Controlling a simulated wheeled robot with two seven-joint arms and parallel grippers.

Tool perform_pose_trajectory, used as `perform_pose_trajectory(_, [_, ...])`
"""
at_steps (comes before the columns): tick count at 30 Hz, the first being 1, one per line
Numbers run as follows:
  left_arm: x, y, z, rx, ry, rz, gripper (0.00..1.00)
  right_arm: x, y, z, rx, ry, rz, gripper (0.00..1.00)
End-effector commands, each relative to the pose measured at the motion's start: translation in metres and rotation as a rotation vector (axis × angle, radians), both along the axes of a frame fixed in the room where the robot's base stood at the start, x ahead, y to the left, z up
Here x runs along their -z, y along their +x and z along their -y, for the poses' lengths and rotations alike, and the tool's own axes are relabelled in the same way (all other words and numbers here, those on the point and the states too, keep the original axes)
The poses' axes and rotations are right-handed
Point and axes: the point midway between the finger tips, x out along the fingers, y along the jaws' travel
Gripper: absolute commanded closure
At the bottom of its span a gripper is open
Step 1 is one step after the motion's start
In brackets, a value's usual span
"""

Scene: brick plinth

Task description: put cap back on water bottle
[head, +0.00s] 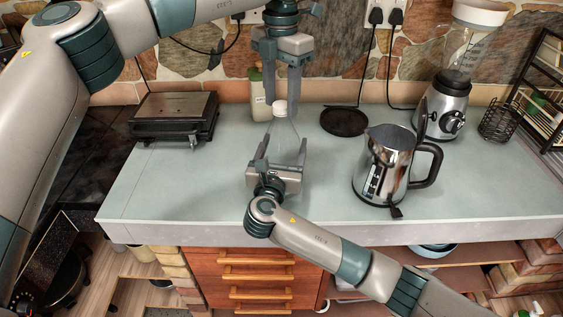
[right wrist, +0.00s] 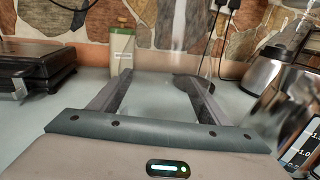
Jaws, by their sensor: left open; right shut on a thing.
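A clear water bottle (head: 283,131) stands near the middle of the counter; its see-through body is hard to make out. A white cap (head: 280,107) is at the top of the bottle; whether it is fully seated I cannot tell. My left gripper (head: 282,104) comes down from above, open, with its fingers on either side of the cap. My right gripper (head: 282,148) reaches in from the front and is shut on the bottle body, fingers at its left and right. In the right wrist view its fingers (right wrist: 155,88) show wide apart, with the clear bottle barely visible.
A steel kettle (head: 386,164) stands close to the right of my right gripper. Counter front-left is clear.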

Motion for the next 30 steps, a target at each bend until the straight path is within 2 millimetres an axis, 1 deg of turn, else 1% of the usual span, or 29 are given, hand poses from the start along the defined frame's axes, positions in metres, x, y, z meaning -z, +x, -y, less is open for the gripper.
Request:
perform_pose_trajectory(2, [-0.0001, 0.0001, -0.0001, 0.0, 0.0, 0.0, 0.55, 0.0007, 0.0, 0.0003, 0.001, -0.001, -0.001, 0.93])
perform_pose_trajectory(3, [-0.0001, 0.0001, -0.0001, 0.0, 0.0, 0.0, 0.6, 0.0007, 0.0, 0.0003, 0.001, -0.001, -0.001, 0.93])
perform_pose_trajectory(5, [-0.0002, 0.0001, -0.0001, 0.0, 0.0, 0.0, 0.74, 0.0007, 0.0, 0.0003, 0.001, -0.001, -0.001, 0.93])
perform_pose_trajectory(6, [-0.0003, 0.0001, -0.0001, 0.0, 0.0, 0.0, 0.84, 0.0007, 0.0, 0.0003, 0.001, -0.001, -0.001, 0.93])
perform_pose_trajectory(8, [-0.0003, 0.0001, -0.0001, 0.0, 0.0, 0.0, 0.97, 0.0007, 0.0, 0.0003, 0.001, -0.001, -0.001, 0.93])
perform_pose_trajectory(17, [-0.0005, 0.0, 0.0, 0.004, 0.0, 0.0, 0.98, 0.0007, 0.0, 0.0003, 0.001, -0.001, -0.001, 0.93])
perform_pose_trajectory(18, [-0.0005, 0.0, 0.0, 0.004, 0.0, 0.0, 0.66, 0.0007, 0.0, 0.0003, 0.001, -0.001, -0.001, 0.93])
perform_pose_trajectory(20, [-0.0005, 0.0, 0.0, 0.004, 0.0, 0.0, 0.52, 0.0007, 0.0, 0.0003, 0.001, -0.001, -0.001, 0.93])
perform_pose_trajectory(21, [-0.0005, 0.0, 0.0, 0.004, 0.0, 0.0, 0.49, 0.0007, 0.0, 0.0003, 0.001, -0.001, -0.001, 0.93])
perform_pose_trajectory(30, [-0.0012, 0.0001, 0.0001, 0.004, 0.0, 0.0, 0.49, 0.0007, 0.0, 0.0003, 0.001, -0.001, -0.001, 0.93])
